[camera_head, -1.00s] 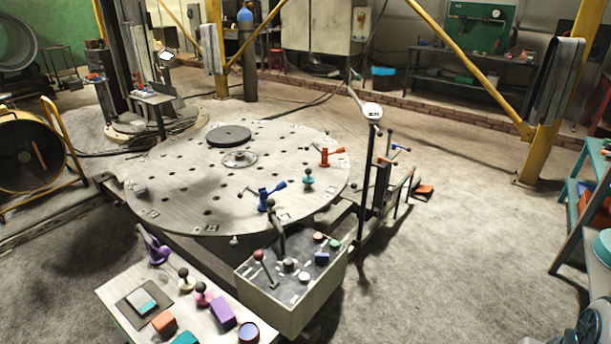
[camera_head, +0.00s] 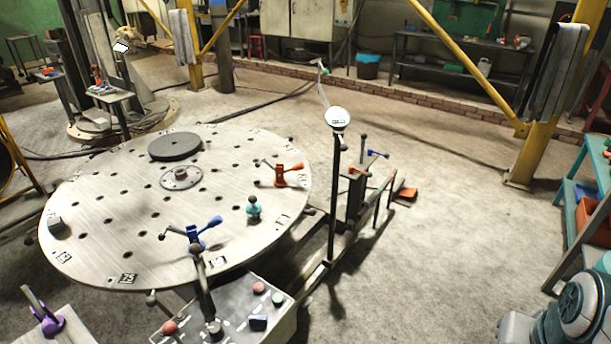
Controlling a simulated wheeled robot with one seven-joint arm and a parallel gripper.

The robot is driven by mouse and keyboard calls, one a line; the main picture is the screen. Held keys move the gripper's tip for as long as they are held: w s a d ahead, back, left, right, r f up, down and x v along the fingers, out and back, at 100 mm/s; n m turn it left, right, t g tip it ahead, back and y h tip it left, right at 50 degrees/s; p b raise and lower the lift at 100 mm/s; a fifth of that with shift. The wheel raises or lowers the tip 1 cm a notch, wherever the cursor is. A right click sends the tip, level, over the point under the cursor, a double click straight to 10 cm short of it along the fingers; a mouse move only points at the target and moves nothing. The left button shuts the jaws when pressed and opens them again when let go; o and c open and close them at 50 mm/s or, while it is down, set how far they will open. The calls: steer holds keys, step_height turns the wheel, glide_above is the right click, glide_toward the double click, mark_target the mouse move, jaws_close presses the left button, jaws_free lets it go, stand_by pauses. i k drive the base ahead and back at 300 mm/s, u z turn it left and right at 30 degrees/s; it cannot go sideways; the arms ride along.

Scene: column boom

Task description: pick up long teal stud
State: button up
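A small teal stud with a round knob (camera_head: 253,207) stands upright on the right part of the round, perforated steel table (camera_head: 120,225). It is between the orange clamp (camera_head: 285,174) and the blue clamp (camera_head: 200,235), apart from both. It is too small to judge its length well. My gripper is not in view; a grey and dark arm part of mine shows at the lower right corner. Nothing is seen touching the stud.
A control box (camera_head: 275,330) with levers and buttons stands at the table's front edge. A thin post with a white round head (camera_head: 338,117) rises right of the table. A shelf (camera_head: 570,195) stands at far right.

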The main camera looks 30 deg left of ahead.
mark_target(254, 208)
steer(key=i, duration=2.5)
steer(key=u, duration=3.35)
steer(key=i, duration=1)
